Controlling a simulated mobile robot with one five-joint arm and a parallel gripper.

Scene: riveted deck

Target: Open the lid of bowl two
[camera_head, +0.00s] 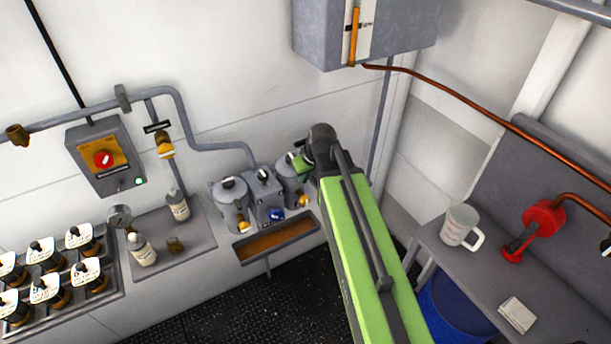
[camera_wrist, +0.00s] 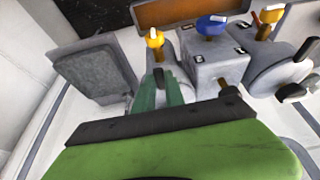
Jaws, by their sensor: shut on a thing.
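Two grey lidded bowls stand by the wall in the head view. The left bowl (camera_head: 230,206) has a dark knob on its lid and a yellow tap; it shows at the right of the wrist view (camera_wrist: 283,62). The right bowl (camera_head: 289,192) is partly hidden behind my arm. I see no number on either. My gripper (camera_head: 304,160) is at the right bowl's top. In the wrist view its green fingers (camera_wrist: 160,84) are shut around a dark upright lid handle (camera_wrist: 158,74). My gripper hides most of that lid, so I cannot tell whether it is raised.
A grey box (camera_head: 262,187) with a blue knob (camera_head: 276,215) stands between the bowls. A brown-filled trough (camera_head: 276,237) lies in front. A grey panel (camera_wrist: 94,72) is close beside my gripper. A bench with a white mug (camera_head: 459,224) is at right.

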